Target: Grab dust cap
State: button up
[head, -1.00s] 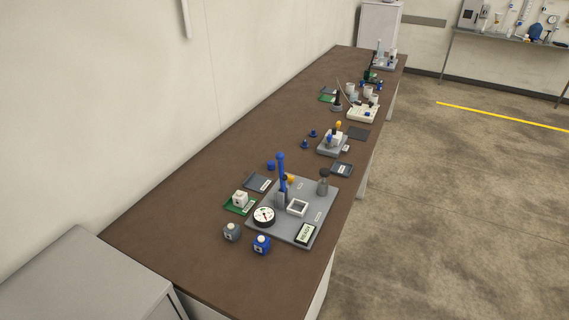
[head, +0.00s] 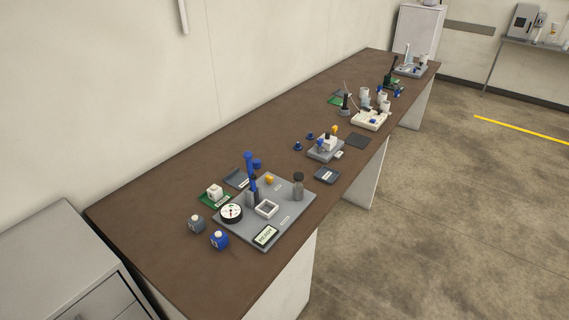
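I cannot tell for sure which item is the dust cap. Two small dark-blue cap-like pieces lie on the brown bench, a nearer one (head: 298,146) and a farther one (head: 310,136), left of a small grey fixture (head: 325,153). A larger blue round piece (head: 257,164) shows beside the blue upright of the nearest grey station plate (head: 287,214). My gripper is not in view.
The long brown bench (head: 165,208) runs along the wall, with more stations toward its far end. A grey bottle-like block (head: 196,224) and a blue one (head: 219,240) stand at the near end. A grey cabinet (head: 58,250) is at lower left. Floor at right is clear.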

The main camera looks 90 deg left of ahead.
aim_at(256, 162)
jog(key=i, duration=1.15)
jog(key=u, duration=3.25)
jog(key=i, duration=0.35)
jog(key=u, duration=0.1)
